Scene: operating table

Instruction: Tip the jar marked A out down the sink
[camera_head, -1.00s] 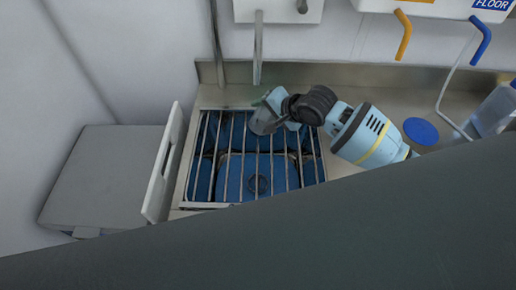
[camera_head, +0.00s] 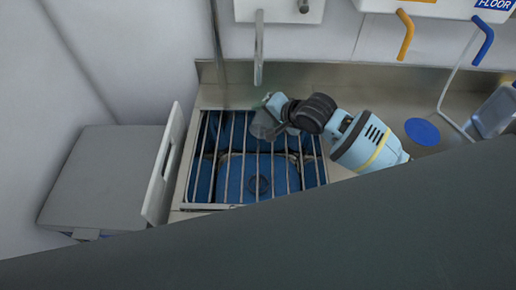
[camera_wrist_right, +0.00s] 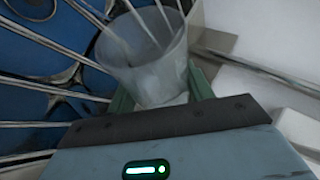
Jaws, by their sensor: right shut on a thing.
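A clear, see-through jar (camera_head: 264,126) is in my right gripper (camera_head: 279,107), above the sink (camera_head: 240,178) near its back edge. The jar is tilted in the head view. In the right wrist view the jar (camera_wrist_right: 145,65) stands between the green fingers of the right gripper (camera_wrist_right: 160,95), which are shut on it. Its open mouth points away from the gripper, over the bars. I cannot make out a letter A on it, nor whether anything is inside. The sink has a blue basin under a grate of metal bars. My left gripper is not in view.
A tap spout (camera_head: 258,48) hangs behind the jar. A white upright panel (camera_head: 163,165) stands at the sink's left. A blue disc (camera_head: 421,131) lies on the counter to the right, near a clear container (camera_head: 497,110). A dark surface fills the front.

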